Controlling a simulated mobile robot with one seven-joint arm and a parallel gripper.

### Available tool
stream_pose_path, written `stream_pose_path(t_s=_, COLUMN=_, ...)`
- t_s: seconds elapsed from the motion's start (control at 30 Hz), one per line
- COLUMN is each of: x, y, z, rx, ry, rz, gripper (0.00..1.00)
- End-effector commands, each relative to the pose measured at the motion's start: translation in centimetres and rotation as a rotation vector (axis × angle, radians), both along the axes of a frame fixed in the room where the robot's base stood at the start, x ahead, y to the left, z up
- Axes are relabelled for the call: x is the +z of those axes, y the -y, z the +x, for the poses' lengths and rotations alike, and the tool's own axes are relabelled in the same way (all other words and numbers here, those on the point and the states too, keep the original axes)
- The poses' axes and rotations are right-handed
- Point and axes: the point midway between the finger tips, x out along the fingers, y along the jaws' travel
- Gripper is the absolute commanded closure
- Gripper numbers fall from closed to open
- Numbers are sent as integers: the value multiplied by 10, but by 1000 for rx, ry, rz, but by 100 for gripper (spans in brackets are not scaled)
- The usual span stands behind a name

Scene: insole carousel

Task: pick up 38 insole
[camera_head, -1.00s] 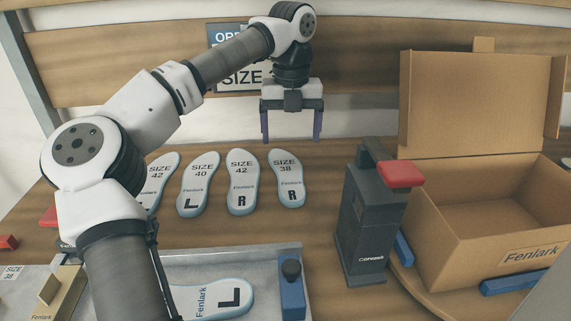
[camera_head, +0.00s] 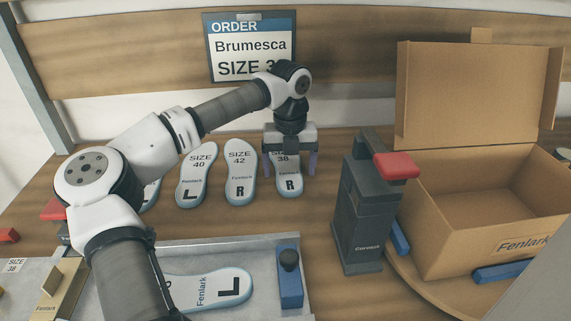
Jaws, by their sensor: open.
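The size 38 insole (camera_head: 289,186), white with a blue edge and marked R, lies on the wooden table at the right end of a row of insoles. My gripper (camera_head: 290,170) is open over it, with one purple finger on each side of the insole. The gripper body hides the insole's upper part, and I cannot tell whether the fingers touch it. An order sign (camera_head: 252,47) on the back board reads Brumesca, with its size number partly covered by my arm.
A size 42 R insole (camera_head: 240,176) and a size 40 L insole (camera_head: 196,178) lie to the left. A dark grey device with a red top (camera_head: 362,215) stands close on the right, before an open cardboard box (camera_head: 470,230). A grey tray (camera_head: 200,255) holds another L insole in front.

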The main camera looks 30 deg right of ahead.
Motion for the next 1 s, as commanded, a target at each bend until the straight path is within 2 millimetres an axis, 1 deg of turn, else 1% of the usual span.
stream_pose_path(t_s=0.03, x=-7, y=0, z=0, rx=0, ry=-3, rz=1, gripper=16)
stream_pose_path(t_s=0.1, x=-15, y=0, z=0, rx=0, ry=-1, rz=0, gripper=16)
stream_pose_path(t_s=0.33, x=-18, y=0, z=0, rx=0, ry=1, rz=0, gripper=16)
stream_pose_path(t_s=0.37, x=-18, y=0, z=0, rx=0, ry=1, rz=0, gripper=18)
stream_pose_path(t_s=0.7, x=-17, y=0, z=0, rx=0, ry=1, rz=0, gripper=63)
stream_pose_path(t_s=0.73, x=-17, y=0, z=0, rx=0, ry=0, rz=-1, gripper=64)
stream_pose_path(t_s=1.0, x=-16, y=-1, z=-1, rx=1, ry=1, rz=0, gripper=64)
